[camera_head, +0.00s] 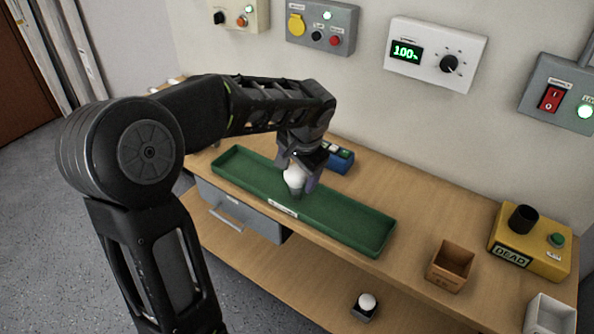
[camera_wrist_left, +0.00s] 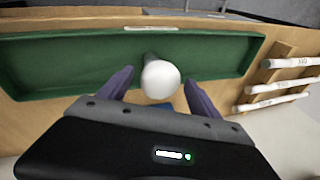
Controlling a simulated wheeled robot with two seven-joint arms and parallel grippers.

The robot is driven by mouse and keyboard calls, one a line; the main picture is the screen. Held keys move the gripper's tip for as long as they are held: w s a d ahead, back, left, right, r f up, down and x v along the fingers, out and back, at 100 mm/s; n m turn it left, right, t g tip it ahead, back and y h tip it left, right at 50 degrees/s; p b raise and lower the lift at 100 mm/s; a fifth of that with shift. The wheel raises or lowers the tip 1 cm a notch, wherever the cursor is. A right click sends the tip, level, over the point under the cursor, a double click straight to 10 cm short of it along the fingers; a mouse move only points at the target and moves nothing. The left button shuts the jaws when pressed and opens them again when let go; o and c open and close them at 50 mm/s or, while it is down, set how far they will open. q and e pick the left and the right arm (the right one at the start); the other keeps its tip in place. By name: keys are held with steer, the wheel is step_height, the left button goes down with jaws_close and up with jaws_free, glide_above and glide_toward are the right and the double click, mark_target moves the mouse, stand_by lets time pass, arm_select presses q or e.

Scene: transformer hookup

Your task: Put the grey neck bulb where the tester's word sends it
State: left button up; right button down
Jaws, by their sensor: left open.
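The bulb (camera_head: 294,177) has a white globe and a grey neck, and it is at the green tray (camera_head: 345,228). In the left wrist view the bulb (camera_wrist_left: 160,79) lies between the fingers, with its dark neck pointing to the tray (camera_wrist_left: 60,62). My left gripper (camera_head: 303,177) is open around the bulb, a finger on each side; in the wrist view gaps show beside the globe. Whether the bulb touches the tray floor is unclear. The yellow tester (camera_head: 530,242) at the right shows the word DEAD and has a black socket and green button. My right gripper is not in view.
A brown wooden box (camera_head: 450,266) stands left of the tester, and a white box (camera_head: 549,317) is at the lower right. Another white bulb (camera_head: 367,301) sits in a holder on the lower shelf. A blue item (camera_head: 341,158) is behind the gripper. Control boxes hang on the wall.

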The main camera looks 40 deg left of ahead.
arm_select(q)
steer(key=v, duration=1.2)
steer(key=shift+r, duration=0.15)
